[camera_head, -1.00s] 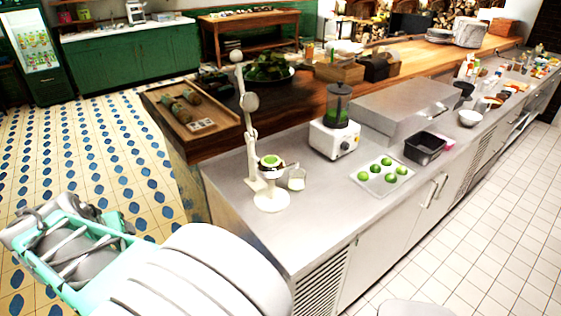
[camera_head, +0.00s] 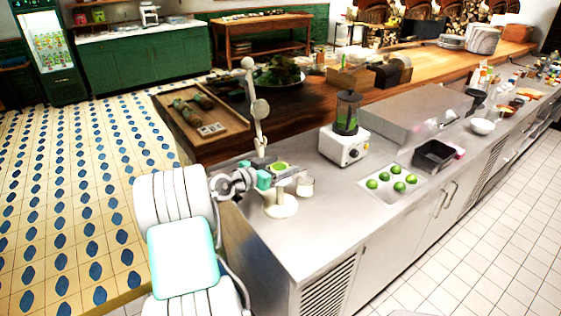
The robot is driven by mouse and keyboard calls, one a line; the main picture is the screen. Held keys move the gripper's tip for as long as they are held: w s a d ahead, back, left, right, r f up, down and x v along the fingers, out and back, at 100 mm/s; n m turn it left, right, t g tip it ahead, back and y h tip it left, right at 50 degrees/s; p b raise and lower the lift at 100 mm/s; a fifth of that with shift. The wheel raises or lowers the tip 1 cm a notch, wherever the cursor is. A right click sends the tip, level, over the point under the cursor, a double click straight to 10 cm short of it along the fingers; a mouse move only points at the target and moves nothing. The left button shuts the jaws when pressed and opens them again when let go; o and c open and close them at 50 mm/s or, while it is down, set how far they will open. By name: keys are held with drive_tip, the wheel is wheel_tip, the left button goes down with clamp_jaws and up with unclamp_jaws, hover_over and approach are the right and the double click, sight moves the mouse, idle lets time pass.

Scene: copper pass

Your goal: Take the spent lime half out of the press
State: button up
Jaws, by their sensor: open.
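The white lime press (camera_head: 261,120) stands near the left front end of the steel counter, its handle arm raised. A green lime half (camera_head: 281,166) sits in the press cup, cut face up. My gripper (camera_head: 277,176) is at the cup, reaching in from the left with its teal fingers. Its jaws are open, close to the lime half. Whether the fingers touch the lime cannot be told. My gripper hides part of the press cup and column.
A small clear glass (camera_head: 306,186) stands just right of the press. A blender (camera_head: 345,135), a tray of whole limes (camera_head: 384,194) and a dark bin (camera_head: 434,155) are farther right. A wooden tray (camera_head: 196,133) lies behind left. The counter's front is bare.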

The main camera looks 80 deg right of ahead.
drive_tip(key=c, duration=0.9)
